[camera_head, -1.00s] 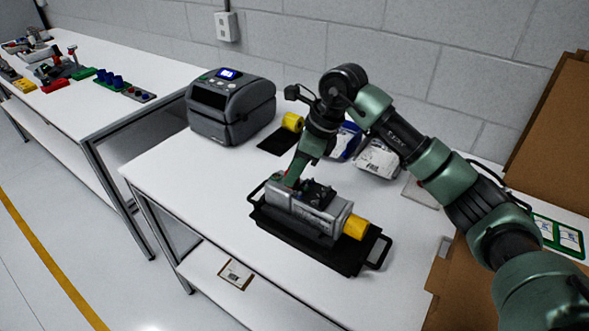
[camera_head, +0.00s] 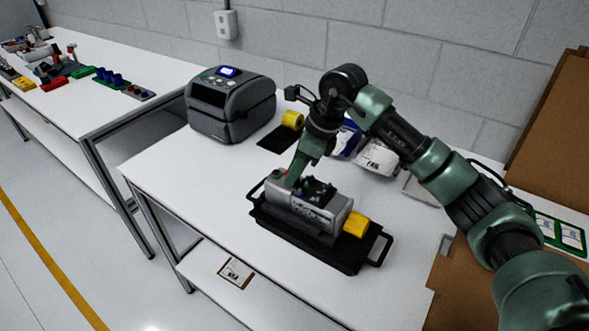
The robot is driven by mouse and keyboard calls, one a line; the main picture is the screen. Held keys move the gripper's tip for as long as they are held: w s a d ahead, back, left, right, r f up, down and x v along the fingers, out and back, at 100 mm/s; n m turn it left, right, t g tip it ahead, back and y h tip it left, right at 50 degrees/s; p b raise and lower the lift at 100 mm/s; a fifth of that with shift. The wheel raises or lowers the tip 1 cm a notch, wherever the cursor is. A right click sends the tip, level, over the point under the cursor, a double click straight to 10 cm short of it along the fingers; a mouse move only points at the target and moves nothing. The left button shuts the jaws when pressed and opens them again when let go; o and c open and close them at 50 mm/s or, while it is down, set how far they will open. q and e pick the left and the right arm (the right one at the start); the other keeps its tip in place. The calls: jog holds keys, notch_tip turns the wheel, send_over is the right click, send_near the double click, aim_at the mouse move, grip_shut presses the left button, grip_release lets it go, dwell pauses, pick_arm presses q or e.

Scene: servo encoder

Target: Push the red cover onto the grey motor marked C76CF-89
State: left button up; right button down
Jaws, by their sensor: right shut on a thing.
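The grey motor (camera_head: 318,216) lies lengthwise in a black tray with handles (camera_head: 345,264) on the white table. A yellow cap (camera_head: 356,224) is on its right end. Its marking is too small to read. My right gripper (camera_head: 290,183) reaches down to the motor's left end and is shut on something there. Only a small trace of red shows by the fingertips, so the red cover is mostly hidden. I cannot tell how far it sits on the motor. My left gripper is not in view.
A dark label printer (camera_head: 231,106) stands at the back left. A yellow roll (camera_head: 292,120) on a black mat, a blue and white bag (camera_head: 347,140) and a white bag (camera_head: 378,158) lie behind the arm. A cardboard box (camera_head: 556,130) stands at the right. The table's front left is clear.

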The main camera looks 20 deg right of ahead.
jog(key=shift+f, duration=0.2)
jog(key=c, duration=1)
grip_release()
